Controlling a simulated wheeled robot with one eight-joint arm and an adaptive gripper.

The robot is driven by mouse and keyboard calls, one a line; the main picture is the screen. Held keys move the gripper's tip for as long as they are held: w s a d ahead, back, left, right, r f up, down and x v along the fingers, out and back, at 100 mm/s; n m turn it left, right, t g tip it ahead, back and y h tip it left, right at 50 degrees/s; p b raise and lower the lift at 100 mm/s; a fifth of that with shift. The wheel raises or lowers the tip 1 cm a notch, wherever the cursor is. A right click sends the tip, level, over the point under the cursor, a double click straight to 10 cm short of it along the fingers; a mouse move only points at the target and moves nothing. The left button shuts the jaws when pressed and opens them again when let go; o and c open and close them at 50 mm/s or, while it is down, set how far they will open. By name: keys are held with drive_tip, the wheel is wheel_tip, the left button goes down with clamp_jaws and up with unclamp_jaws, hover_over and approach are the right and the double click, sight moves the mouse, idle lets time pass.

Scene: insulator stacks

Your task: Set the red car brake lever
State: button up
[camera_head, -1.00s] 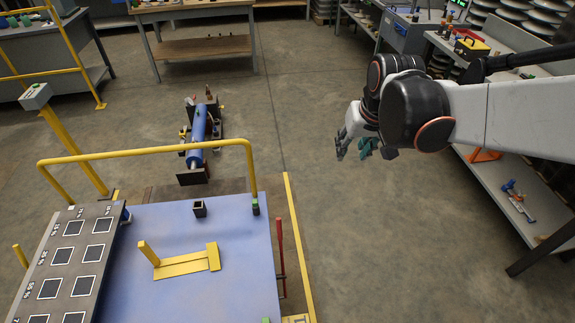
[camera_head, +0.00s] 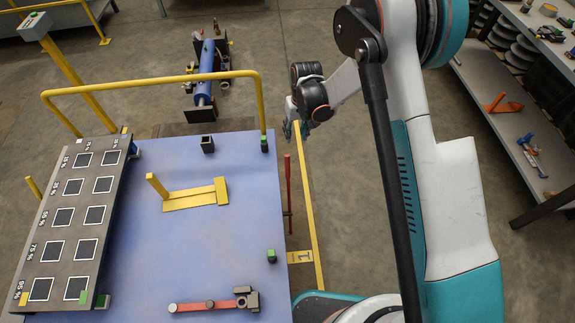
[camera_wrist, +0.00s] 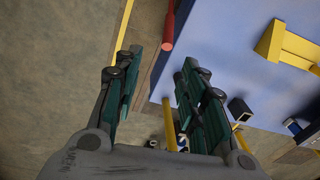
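A red lever (camera_head: 288,185) stands at the right side of the blue car deck (camera_head: 240,185), beside a yellow line. It also shows in the wrist view (camera_wrist: 168,30) as a red rod just beyond my fingertips, at the deck's edge. My gripper (camera_head: 297,129) is near the deck's far right corner, close to the lever's upper end. In the wrist view my gripper (camera_wrist: 155,65) has its two green-padded fingers spread apart with nothing between them. The lever is apart from the fingers; its lower end is not clear.
A yellow rail (camera_head: 150,85) crosses the deck's far end. A yellow bracket (camera_head: 195,196), a dark panel with square pads (camera_head: 80,220) and a flat red bar (camera_head: 205,305) lie on the deck. A shelf (camera_head: 500,110) stands at the right. Floor right of the lever is clear.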

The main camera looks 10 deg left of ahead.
approach(288, 161)
drive_tip(key=f+b, duration=0.1)
drive_tip(key=f, duration=0.3)
drive_tip(key=f+b, duration=0.2)
drive_tip(key=f, duration=0.2)
drive_tip(key=a+f+b, duration=0.1)
drive_tip(key=f+b, duration=0.1)
drive_tip(key=f, duration=0.2)
drive_tip(key=shift+s+f, duration=0.1)
drive_tip(key=shift+f, duration=0.25)
drive_tip(key=shift+c, duration=0.3)
clamp_jaws()
